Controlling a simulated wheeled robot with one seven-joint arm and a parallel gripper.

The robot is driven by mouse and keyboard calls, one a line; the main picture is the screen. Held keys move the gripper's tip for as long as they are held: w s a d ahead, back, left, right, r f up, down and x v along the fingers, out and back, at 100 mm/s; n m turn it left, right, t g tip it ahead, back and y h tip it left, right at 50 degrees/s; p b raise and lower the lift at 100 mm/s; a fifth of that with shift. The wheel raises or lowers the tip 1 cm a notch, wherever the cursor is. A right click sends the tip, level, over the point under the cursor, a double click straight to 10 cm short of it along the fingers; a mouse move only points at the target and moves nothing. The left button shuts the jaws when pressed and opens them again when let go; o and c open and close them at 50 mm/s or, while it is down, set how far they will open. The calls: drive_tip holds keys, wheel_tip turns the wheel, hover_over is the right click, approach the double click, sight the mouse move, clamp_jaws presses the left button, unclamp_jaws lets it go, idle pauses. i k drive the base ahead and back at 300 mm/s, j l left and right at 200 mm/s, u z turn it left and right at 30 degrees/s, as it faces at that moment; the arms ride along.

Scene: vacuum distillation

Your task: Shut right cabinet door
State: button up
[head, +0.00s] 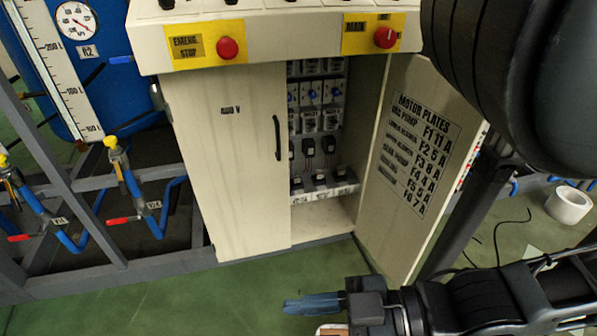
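The right cabinet door (391,200) stands open, swung out toward me on the right side of the cream cabinet. Its inner face shows, with a printed motor plates list (420,150). The left cabinet door (230,165) is closed and has a dark vertical handle (277,140). The right door's outer face and handle are hidden. My gripper (312,303) is low in front of the cabinet, pointing left, with its bluish fingers above the green floor. It appears apart from the door, left of the door's lower edge. Its fingers overlap in this view, so their opening is unclear.
Breakers and wiring (318,130) fill the open cabinet bay. Pipes with yellow-capped valves (112,145) stand at left. A white roll (568,205) lies at right.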

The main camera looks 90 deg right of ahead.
sight(427, 134)
drive_tip(key=k+z, duration=0.45)
drive_tip(key=k+l+z, duration=0.45)
drive_tip(key=k, duration=0.15)
drive_tip(key=k+l, duration=0.3)
drive_tip(key=k, duration=0.25)
drive_tip(key=k+l, duration=0.15)
drive_tip(key=l, duration=0.2)
drive_tip(key=k+l, duration=0.35)
drive_tip(key=l, duration=0.3)
drive_tip(key=k+l, duration=0.2)
drive_tip(key=l+z, duration=0.05)
drive_tip(key=l, duration=0.05)
